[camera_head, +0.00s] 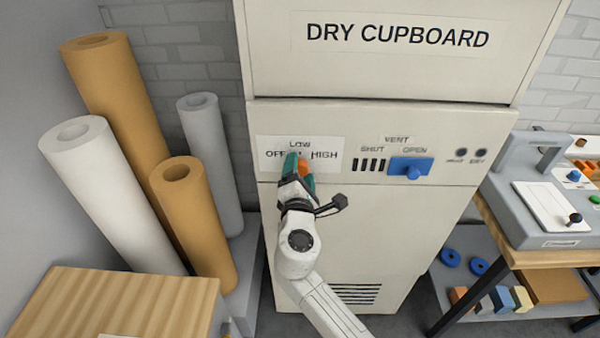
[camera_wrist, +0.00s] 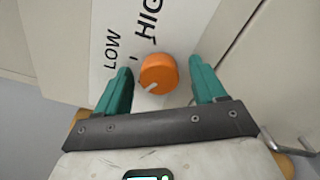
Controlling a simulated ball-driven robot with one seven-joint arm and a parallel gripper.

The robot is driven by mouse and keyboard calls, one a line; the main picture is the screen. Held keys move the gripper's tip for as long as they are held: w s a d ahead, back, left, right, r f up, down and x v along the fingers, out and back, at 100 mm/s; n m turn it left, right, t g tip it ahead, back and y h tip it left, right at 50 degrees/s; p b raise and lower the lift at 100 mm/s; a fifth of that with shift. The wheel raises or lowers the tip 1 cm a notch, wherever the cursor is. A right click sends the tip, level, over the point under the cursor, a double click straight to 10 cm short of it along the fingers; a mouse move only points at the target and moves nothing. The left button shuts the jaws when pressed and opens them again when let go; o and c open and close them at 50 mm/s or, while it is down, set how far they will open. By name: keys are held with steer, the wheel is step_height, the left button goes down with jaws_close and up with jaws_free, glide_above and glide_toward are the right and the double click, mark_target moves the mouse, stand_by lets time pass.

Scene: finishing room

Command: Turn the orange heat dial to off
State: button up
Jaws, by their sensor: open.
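The orange heat dial (camera_head: 303,168) is on the front of the dry cupboard, under a white label (camera_head: 272,143) reading OFF, LOW and HIGH. My gripper (camera_head: 300,172) is at the dial. In the wrist view its two teal fingers (camera_wrist: 160,68) are open, one on each side of the orange dial (camera_wrist: 158,72), with a visible gap on both sides. The dial's white mark points to the picture's lower left, away from HIGH. LOW and HIGH are readable there; OFF is not visible in that view. My gripper partly covers the dial in the head view.
A blue vent slider (camera_head: 410,167) is right of the dial, with dark slots beside it. Tall brown and white rolls (camera_head: 115,190) stand at left near a wooden surface (camera_head: 115,305). A bench with a grey machine (camera_head: 540,195) stands at right.

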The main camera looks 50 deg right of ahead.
steer(key=b+v, duration=0.2)
steer(key=v, duration=0.8)
steer(key=shift+s+a, duration=0.3)
stand_by(0.4)
steer(key=s+d+f+m+g+y, duration=0.4)
steer(key=s+f+m+g+y, duration=0.15)
steer(key=s+f+m, duration=0.5)
steer(key=s+a+f+m+g+y, duration=0.4)
steer(key=s+a+f+y, duration=0.4)
steer(key=a+f, duration=0.3)
steer(key=shift+s+b, duration=0.35)
steer(key=shift+s, duration=0.4)
steer(key=shift+g+y, duration=0.25)
